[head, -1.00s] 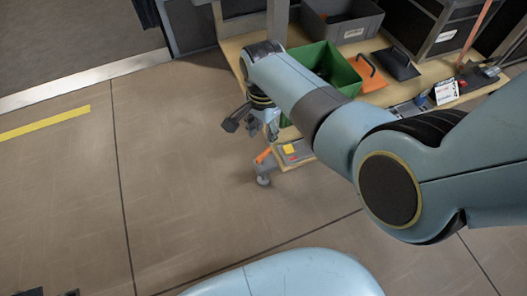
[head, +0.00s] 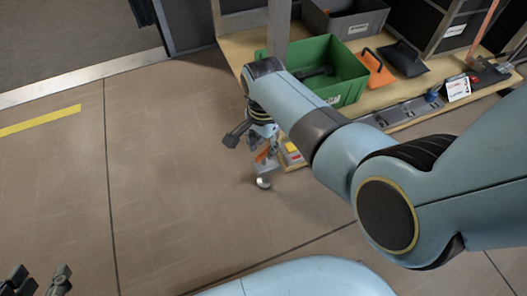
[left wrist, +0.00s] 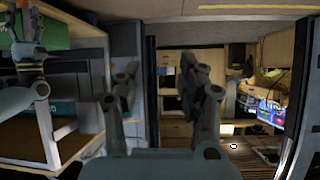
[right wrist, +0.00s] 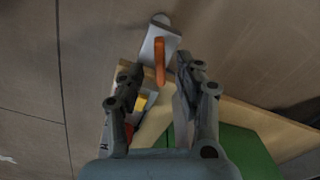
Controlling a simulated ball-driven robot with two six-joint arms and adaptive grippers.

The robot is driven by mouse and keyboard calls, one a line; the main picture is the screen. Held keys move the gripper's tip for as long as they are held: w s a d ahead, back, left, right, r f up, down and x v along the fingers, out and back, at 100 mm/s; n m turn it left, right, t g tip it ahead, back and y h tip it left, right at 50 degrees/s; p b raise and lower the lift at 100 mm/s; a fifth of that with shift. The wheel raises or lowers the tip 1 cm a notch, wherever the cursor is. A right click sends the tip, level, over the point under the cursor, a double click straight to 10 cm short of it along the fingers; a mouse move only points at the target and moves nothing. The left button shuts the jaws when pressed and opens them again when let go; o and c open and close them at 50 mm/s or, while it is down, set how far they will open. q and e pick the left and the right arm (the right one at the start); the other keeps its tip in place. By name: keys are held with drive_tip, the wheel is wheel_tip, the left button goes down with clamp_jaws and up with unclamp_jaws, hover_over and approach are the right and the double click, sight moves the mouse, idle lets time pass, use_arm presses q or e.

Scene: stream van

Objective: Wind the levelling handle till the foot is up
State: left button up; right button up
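The orange levelling handle (head: 262,155) is at the near left corner of the wooden bench. In the right wrist view the handle (right wrist: 160,62) lies against a grey plate (right wrist: 150,46), just beyond my fingertips. The rounded foot (head: 264,182) is low by the floor; whether it touches cannot be told. My right gripper (head: 252,142) points down beside the handle; in its wrist view the gripper (right wrist: 159,68) is open, with fingers apart and nothing gripped. My left gripper (head: 42,280) is at the bottom left of the head view, far from the handle; it is open and empty (left wrist: 163,88).
A green crate (head: 347,68) and a grey bin (head: 362,22) stand on the bench (head: 235,47), with orange and black tools nearby. A yellow and red block (head: 291,148) is beside the handle. A bench post (head: 279,30) rises behind my right wrist. Floor (head: 180,150) to the left is clear.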

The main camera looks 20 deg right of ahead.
drive_tip(key=shift+f+b, duration=0.55)
drive_tip(key=shift+f, duration=0.45)
use_arm(q)
drive_tip(key=shift+w+d+r+t+h, duration=0.1)
drive_tip(key=shift+w+d+r+t, duration=0.05)
drive_tip(key=shift+w+r+t, duration=0.5)
drive_tip(key=shift+w+d+r+t+h, duration=0.1)
drive_tip(key=shift+w+r+t, duration=0.3)
drive_tip(key=shift+r+t, duration=0.3)
drive_tip(key=shift+w+d+r+t+h, duration=0.15)
drive_tip(key=shift+w+r+t, duration=0.4)
drive_tip(key=shift+r, duration=0.3)
use_arm(e)
clamp_jaws()
